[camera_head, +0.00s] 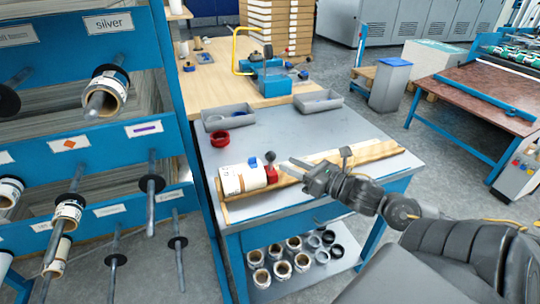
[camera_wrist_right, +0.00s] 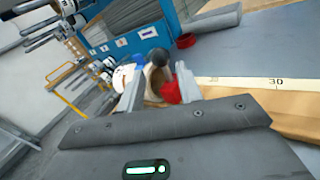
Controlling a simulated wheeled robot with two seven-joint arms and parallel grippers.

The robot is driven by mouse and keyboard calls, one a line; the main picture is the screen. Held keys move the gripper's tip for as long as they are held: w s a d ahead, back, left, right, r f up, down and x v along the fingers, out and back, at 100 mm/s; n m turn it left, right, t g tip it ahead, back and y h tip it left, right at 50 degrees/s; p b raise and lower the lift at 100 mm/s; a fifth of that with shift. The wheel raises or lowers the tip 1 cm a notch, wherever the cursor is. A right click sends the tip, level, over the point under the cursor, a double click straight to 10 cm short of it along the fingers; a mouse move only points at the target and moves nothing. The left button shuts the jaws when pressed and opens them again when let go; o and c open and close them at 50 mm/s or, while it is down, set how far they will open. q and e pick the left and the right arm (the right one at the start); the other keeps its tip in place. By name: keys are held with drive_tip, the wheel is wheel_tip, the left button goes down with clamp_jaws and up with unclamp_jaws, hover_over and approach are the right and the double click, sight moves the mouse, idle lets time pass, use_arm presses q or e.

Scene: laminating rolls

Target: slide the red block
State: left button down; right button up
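The red block (camera_head: 272,175) sits on the wooden measuring board (camera_head: 372,153), at the right end of a white roll (camera_head: 241,179). A dark round knob (camera_head: 270,157) stands by the block. In the right wrist view the red block (camera_wrist_right: 171,93) shows beyond the fingertips, partly hidden by the right-hand finger. My right gripper (camera_head: 297,170) is just right of the block, with its fingers apart; its fingers also show spread in the wrist view (camera_wrist_right: 158,92). I cannot tell whether a finger touches the block. My left gripper is not in view.
A red ring (camera_head: 220,139) and two grey trays (camera_head: 228,122) lie farther back on the grey table. A blue rack (camera_head: 120,165) with rolls on pegs stands at the left. Several rolls (camera_head: 283,268) stand on the lower shelf. The table's middle is clear.

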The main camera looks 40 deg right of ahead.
sight(274, 154)
drive_tip(key=x, duration=0.5)
drive_tip(key=shift+w+r, duration=0.1)
drive_tip(key=shift+w, duration=0.3)
drive_tip(key=shift+w+a+p, duration=0.15)
drive_tip(key=shift+w+p, duration=0.15)
drive_tip(key=shift+w, duration=0.05)
drive_tip(key=shift+w+a, duration=0.15)
drive_tip(key=shift+w, duration=0.3)
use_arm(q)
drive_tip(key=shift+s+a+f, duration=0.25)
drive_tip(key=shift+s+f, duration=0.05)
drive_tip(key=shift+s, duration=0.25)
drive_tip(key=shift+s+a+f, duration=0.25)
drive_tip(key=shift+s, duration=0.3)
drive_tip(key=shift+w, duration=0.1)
use_arm(e)
clamp_jaws()
